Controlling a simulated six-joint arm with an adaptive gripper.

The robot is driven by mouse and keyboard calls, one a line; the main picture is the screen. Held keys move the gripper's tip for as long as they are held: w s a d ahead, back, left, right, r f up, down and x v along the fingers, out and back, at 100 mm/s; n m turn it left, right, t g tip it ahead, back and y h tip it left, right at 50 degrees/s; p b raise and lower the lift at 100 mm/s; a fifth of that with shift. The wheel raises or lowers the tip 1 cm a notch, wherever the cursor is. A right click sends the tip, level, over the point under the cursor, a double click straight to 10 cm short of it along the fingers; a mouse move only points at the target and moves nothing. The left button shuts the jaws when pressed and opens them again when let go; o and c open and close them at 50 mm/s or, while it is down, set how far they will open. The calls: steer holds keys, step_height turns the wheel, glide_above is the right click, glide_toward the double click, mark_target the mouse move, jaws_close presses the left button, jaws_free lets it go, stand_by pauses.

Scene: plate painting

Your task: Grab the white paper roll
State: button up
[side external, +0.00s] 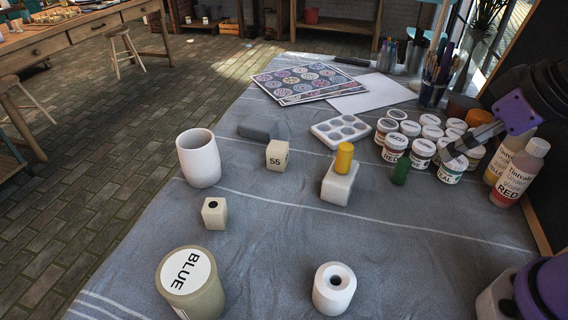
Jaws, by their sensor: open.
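The white paper roll (334,300) stands upright on the grey cloth at the front middle of the table. It is a short white cylinder with a dark hole in its top. My gripper (468,143) is at the right, above the group of paint jars, far behind and to the right of the roll. It is open and appears empty; its fingers are small and partly blend with the jars.
A large BLUE tub (197,305) stands left of the roll. Behind are a small holed block (215,213), a white cup (199,160), a block marked 55 (277,155) and a white block (338,188) bearing a yellow cylinder (344,157). Cloth around the roll is clear.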

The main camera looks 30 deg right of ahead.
stand_by(0.4)
steer(key=n+g+y, duration=0.2)
steer(key=n+y, duration=0.1)
steer(key=n, duration=0.6)
glide_toward(336, 280)
steer(key=x, duration=0.5)
steer(key=shift+w+a, duration=0.1)
steer(key=shift+x, duration=2.9)
steer(key=c, duration=1.3)
